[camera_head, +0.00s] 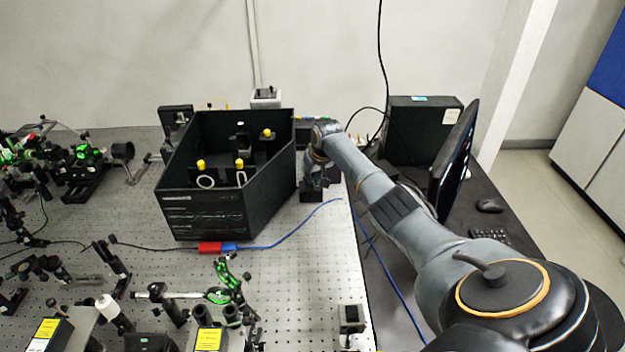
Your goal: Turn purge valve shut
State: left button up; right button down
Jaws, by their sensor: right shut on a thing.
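My right gripper (313,182) points down beside the right wall of the open black spectrometer box (205,212). It is shut on a small part at a dark block (312,197) on the bench, which looks like the purge valve. The fingers and wrist hide most of that part, so its handle angle cannot be told. A red and blue fitting (218,248) lies at the box's front edge, with a blue line running right from it towards the block. My left gripper is not in view.
A monitor (455,160), a black computer case (420,130) and a mouse (490,205) stand on the desk at right, close to my right arm.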

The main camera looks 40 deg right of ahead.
jog(key=shift+f+n+y+b, duration=0.3)
jog(key=shift+n+b, duration=0.25)
jog(key=shift+n, duration=0.35)
jog(key=n+y+b, duration=0.1)
jog(key=n+b, duration=0.2)
jog(key=b, duration=0.2)
jog(key=n+y+b, duration=0.1)
jog(key=n+b, duration=0.3)
jog(key=b, duration=0.2)
jog(key=shift+d+n+y, duration=0.2)
jog(key=shift+n+y, duration=0.1)
jog(key=shift+y, duration=0.1)
jog(key=shift+r+n+g+b, duration=0.25)
jog(key=shift+n+b, duration=0.35)
jog(key=shift+b, duration=0.6)
jog(key=c, duration=1.3)
grip_release()
jog(key=shift+o, duration=0.2)
jog(key=shift+d, duration=0.1)
